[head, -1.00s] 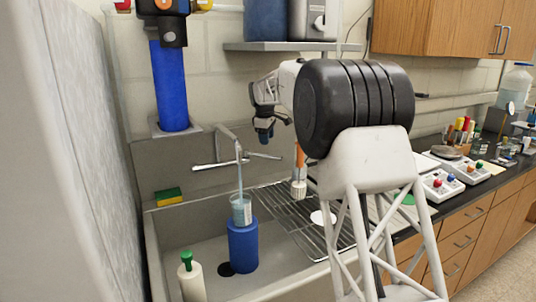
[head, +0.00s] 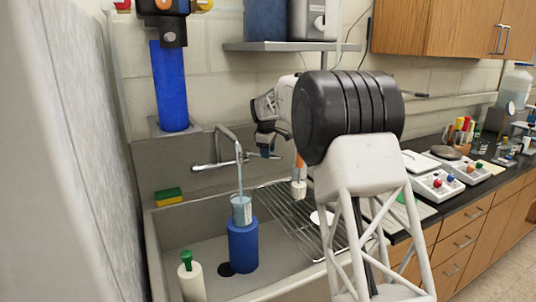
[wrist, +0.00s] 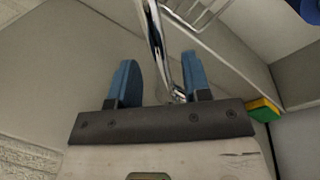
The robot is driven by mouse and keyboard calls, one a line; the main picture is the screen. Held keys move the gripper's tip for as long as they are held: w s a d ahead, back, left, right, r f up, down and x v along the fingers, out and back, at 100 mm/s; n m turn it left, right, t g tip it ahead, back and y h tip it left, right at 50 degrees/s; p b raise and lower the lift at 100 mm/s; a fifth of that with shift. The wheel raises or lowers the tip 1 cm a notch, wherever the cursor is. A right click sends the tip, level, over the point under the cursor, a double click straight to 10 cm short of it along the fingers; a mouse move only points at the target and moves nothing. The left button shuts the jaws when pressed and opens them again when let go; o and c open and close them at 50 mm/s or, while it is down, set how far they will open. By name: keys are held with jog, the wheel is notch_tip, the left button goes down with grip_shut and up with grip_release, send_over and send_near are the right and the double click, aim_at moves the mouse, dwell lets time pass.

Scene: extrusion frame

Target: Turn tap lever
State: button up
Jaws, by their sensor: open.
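The metal tap (head: 222,133) is mounted on the back wall of the sink. Water runs from its spout into a clear beaker (head: 241,213) standing on a blue cylinder (head: 243,247). One lever (head: 207,167) points left; the right-hand lever is largely hidden by my gripper (head: 265,151), which is down at its height. In the wrist view, my gripper (wrist: 160,62) is open, with its two blue fingers apart. Shiny metal tap parts (wrist: 160,45) show between the fingers, closer to the right one. I cannot tell whether a finger touches the lever.
A yellow-green sponge (head: 168,197) lies on the sink's back left ledge. A green-capped bottle (head: 191,277) stands at the sink's front left. A wire rack (head: 290,220) covers the sink's right side, with an orange-handled brush (head: 299,180) above it. A blue filter housing (head: 170,88) hangs at left.

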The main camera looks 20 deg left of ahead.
jog(key=shift+w+f, duration=0.15)
jog(key=shift+f, duration=0.55)
grip_shut()
